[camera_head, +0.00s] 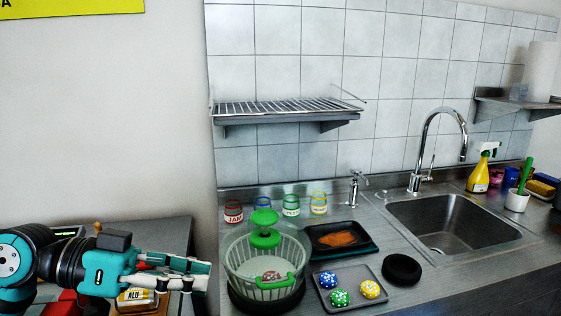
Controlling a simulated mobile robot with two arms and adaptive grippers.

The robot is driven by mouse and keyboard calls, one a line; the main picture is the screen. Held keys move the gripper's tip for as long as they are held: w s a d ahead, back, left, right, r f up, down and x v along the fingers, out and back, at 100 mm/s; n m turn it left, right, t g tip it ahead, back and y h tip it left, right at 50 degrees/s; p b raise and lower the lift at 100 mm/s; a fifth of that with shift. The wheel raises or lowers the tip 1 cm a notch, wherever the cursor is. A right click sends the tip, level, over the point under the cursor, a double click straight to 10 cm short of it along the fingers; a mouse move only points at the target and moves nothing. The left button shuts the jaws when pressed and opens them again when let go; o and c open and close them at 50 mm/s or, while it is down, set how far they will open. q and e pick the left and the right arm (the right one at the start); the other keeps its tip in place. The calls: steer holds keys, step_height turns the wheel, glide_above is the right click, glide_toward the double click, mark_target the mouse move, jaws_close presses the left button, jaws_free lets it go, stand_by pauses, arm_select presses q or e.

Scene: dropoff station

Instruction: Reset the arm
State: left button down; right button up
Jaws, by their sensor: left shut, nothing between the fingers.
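My left gripper (190,274) comes in from the left, low in the head view. Its teal and white fingers are shut and empty, pointing right. It is level above the grey side surface, left of the basket on the counter, and does not touch the basket. A box marked ALU (136,298) shows just below the gripper. My right gripper is not in the picture.
A white basket (236,262) with green parts stands on the counter. A tray with blue, green and yellow balls (369,289), a dark tray (345,252), a black disc (402,269) and jars (234,212) are nearby. A sink (455,220) is at right.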

arm_select(q)
step_height(320, 180, down, 25)
steer(key=n+t+y, duration=0.3)
steer(key=n+y, duration=0.2)
steer(key=y, duration=0.1)
steer(key=s+a+f+n+g+y, duration=0.15)
steer(key=s+a+f+y, duration=0.25)
steer(key=s+f, duration=0.4)
steer(key=s+a+f+n+g+y, duration=0.1)
steer(key=s+a+f+n+y, duration=0.3)
steer(key=s+f, duration=0.3)
step_height(320, 180, down, 25)
steer(key=s+m+p, duration=0.1)
steer(key=s+p, duration=0.1)
steer(key=s, duration=0.1)
steer(key=s+a+f+g, duration=0.1)
steer(key=s+f, duration=0.5)
steer(key=s, duration=0.1)
steer(key=s+a+f+g+p, duration=0.1)
steer(key=s+a+f, duration=0.1)
steer(key=s+f, duration=0.5)
steer(key=shift+s+a+y, duration=0.25)
steer(key=shift+s+y, duration=0.05)
steer(key=shift+s, duration=0.35)
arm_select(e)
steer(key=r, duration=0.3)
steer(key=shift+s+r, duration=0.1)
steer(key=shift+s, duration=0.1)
